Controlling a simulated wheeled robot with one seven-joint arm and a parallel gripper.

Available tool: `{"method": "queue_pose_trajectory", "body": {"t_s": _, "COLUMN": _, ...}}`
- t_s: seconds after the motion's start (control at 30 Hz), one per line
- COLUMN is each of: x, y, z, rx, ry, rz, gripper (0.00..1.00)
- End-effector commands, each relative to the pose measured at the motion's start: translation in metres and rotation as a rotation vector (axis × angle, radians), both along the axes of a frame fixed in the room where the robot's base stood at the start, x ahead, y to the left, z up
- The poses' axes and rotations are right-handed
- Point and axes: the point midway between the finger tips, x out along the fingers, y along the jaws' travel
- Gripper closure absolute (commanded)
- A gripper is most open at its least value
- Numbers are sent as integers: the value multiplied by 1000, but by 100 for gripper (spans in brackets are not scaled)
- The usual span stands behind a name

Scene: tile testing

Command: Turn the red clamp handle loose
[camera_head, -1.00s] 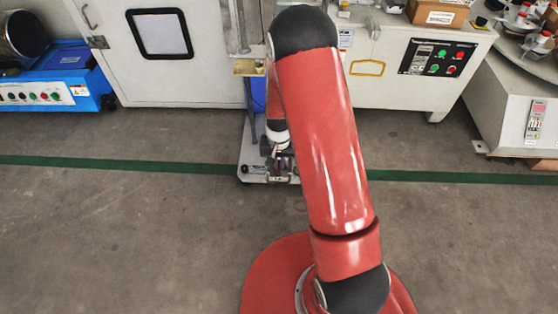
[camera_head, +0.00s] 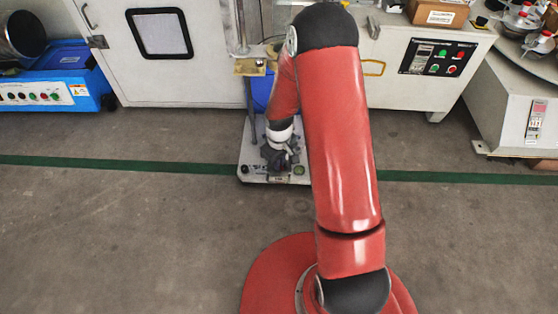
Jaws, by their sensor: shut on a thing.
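My gripper (camera_head: 279,163) is small and dark at the end of my red arm. It points down over the light base plate (camera_head: 247,158) of a low stand on the floor, left of my upper arm. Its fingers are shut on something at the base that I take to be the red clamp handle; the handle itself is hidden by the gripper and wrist. Small fittings show at the front edge of the plate, too small to make out.
A post with a brass-coloured block (camera_head: 250,67) rises behind the gripper. A white cabinet (camera_head: 205,75), a blue machine (camera_head: 60,88) and a control panel (camera_head: 437,57) stand behind. Grey floor with a green line (camera_head: 120,163) is clear in front.

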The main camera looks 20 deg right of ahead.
Motion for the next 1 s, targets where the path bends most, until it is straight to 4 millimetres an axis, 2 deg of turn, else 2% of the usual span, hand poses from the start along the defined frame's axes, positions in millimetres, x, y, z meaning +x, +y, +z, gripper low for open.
{"method": "queue_pose_trajectory", "body": {"t_s": 0.1, "x": 0, "y": 0, "z": 2, "rx": 1, "ry": 1, "rz": 180, "gripper": 100}}
{"method": "queue_pose_trajectory", "body": {"t_s": 0.2, "x": 0, "y": 0, "z": 1, "rx": 1, "ry": 1, "rz": 244, "gripper": 100}}
{"method": "queue_pose_trajectory", "body": {"t_s": 0.57, "x": 0, "y": 0, "z": 1, "rx": 0, "ry": 0, "rz": 296, "gripper": 100}}
{"method": "queue_pose_trajectory", "body": {"t_s": 1.0, "x": 0, "y": 0, "z": 1, "rx": 1, "ry": 1, "rz": 728, "gripper": 100}}
